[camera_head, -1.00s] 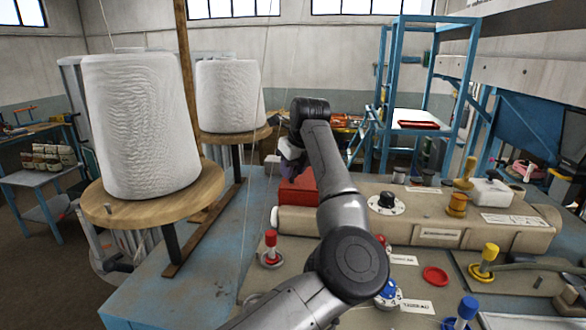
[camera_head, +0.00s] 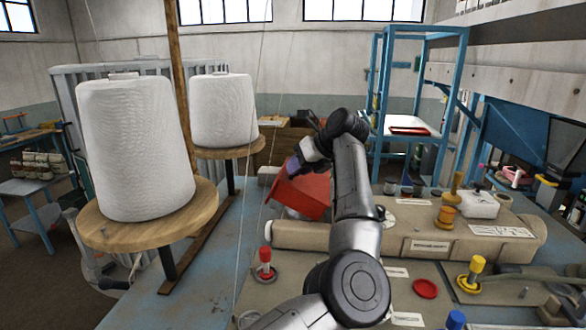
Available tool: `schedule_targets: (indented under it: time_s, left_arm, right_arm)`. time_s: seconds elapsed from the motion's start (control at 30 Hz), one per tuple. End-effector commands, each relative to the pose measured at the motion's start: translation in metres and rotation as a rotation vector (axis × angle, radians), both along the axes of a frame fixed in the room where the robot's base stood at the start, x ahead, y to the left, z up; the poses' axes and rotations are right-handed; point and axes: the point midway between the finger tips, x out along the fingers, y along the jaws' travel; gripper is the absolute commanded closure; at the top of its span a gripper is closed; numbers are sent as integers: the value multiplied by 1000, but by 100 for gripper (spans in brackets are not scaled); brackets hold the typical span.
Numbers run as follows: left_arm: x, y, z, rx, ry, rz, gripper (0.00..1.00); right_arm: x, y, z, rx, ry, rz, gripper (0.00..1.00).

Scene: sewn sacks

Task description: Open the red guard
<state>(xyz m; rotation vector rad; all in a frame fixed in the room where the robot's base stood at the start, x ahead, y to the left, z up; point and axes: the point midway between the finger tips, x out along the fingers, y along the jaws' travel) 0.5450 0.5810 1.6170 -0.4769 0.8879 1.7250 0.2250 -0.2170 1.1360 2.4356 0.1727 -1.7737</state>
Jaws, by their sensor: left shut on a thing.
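The red guard (camera_head: 303,195) stands tilted up at the back left of the beige machine housing (camera_head: 380,236). My left arm reaches in from the bottom and bends over at the top. My left gripper (camera_head: 292,170) is at the guard's upper left edge and is shut on it. The fingertips are small and partly hidden by the guard and the wrist. My right gripper is not in view.
Two large white thread cones (camera_head: 136,150) (camera_head: 223,111) stand on round wooden discs at the left. Thin threads run down past the guard. A red knob (camera_head: 265,256), a yellow knob (camera_head: 474,268) and an orange spool post (camera_head: 447,208) stand on the machine. A blue shelf frame (camera_head: 415,85) is behind.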

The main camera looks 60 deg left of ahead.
Motion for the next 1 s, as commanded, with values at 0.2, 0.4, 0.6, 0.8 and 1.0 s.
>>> schedule_targets:
  time_s: [0.2, 0.4, 0.6, 0.8, 1.0]
  left_arm:
    - [7, -7, 10, 63, 72, 0, 100]
    - [10, -9, 12, 88, 103, 1, 100]
    - [11, -10, 12, 95, 110, 2, 100]
    - [11, -10, 12, 94, 109, 1, 100]
    - [11, -10, 12, 94, 108, 1, 55]
  right_arm:
    - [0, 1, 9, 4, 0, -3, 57]
    - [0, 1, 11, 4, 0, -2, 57]
    - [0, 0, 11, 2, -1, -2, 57]
    - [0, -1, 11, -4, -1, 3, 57]
    - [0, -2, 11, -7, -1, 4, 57]
